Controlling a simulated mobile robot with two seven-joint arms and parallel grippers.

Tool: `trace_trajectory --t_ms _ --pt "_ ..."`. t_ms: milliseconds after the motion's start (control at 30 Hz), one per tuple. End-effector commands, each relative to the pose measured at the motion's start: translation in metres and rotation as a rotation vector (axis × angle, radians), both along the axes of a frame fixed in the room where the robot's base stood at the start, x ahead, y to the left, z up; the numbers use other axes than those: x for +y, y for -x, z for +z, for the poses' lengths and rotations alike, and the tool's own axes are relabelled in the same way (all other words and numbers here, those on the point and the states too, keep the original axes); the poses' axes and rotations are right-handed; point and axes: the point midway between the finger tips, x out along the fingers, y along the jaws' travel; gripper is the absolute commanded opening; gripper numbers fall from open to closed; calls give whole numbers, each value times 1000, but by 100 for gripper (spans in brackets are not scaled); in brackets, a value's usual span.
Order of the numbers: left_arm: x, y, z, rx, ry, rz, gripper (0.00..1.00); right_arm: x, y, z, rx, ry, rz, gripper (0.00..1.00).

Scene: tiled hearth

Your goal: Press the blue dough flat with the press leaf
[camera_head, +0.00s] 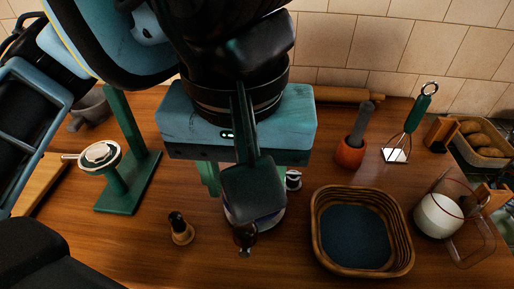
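My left gripper (252,205) comes down over the middle of the counter, with its blue body and a dark paddle-like part in front. It covers most of what lies below it. A round piece with a bluish-purple edge (268,221) shows just under it; I cannot tell whether this is the dough or part of the press. A dark brown knob (245,236) with a metal tip sticks out towards me there. The press leaf cannot be told apart, and I cannot see whether the fingers are open or hold anything. My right gripper is not in view.
A green stand with a metal disc (101,154) stands at left, and a small dark-topped peg (180,228) stands nearer. A wicker basket (403,230) with blue lining stands to the right.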

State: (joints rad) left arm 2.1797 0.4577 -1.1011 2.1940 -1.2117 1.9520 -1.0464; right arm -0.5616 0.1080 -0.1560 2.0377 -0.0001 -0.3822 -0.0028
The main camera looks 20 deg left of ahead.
Motion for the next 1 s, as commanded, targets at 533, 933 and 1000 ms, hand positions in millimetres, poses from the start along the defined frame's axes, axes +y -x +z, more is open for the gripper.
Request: trace_trajectory --t_ms 533,933,1000 --pt "0 -1 -18 7 2 2 47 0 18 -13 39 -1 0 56" --pt "0 -2 -45 6 3 2 47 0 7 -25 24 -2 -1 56" --pt "0 -3 -50 6 3 2 47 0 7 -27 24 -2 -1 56"
